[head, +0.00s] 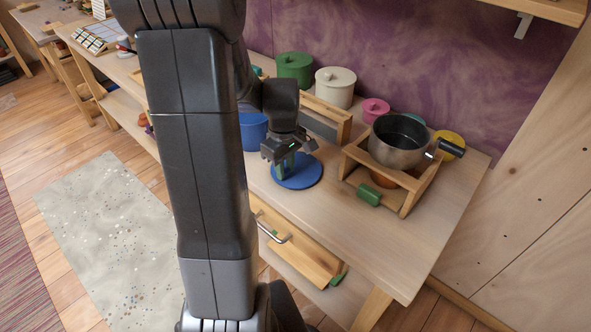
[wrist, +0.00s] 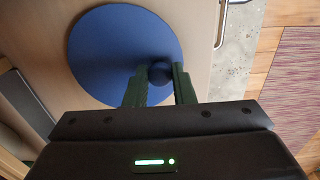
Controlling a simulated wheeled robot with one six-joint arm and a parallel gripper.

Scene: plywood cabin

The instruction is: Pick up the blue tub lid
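The blue tub lid (head: 312,176) is a flat round disc with a small round knob, lying on the wooden bench in the head view. It also shows in the wrist view (wrist: 105,45). My gripper (head: 287,166) points down over it. In the wrist view its two dark green fingers (wrist: 160,80) stand on either side of the knob and appear to touch it, with no clear gap. The lid looks level, at or very near the bench top. The blue tub (head: 253,132) stands behind and left, partly hidden by my arm.
A wooden stand (head: 416,188) holding a metal pot (head: 396,153) is to the right. Green (head: 295,68), cream (head: 336,88), pink (head: 375,111) and yellow (head: 452,143) tubs stand along the back wall. A drawer (head: 290,252) is open at the front. The bench front right is clear.

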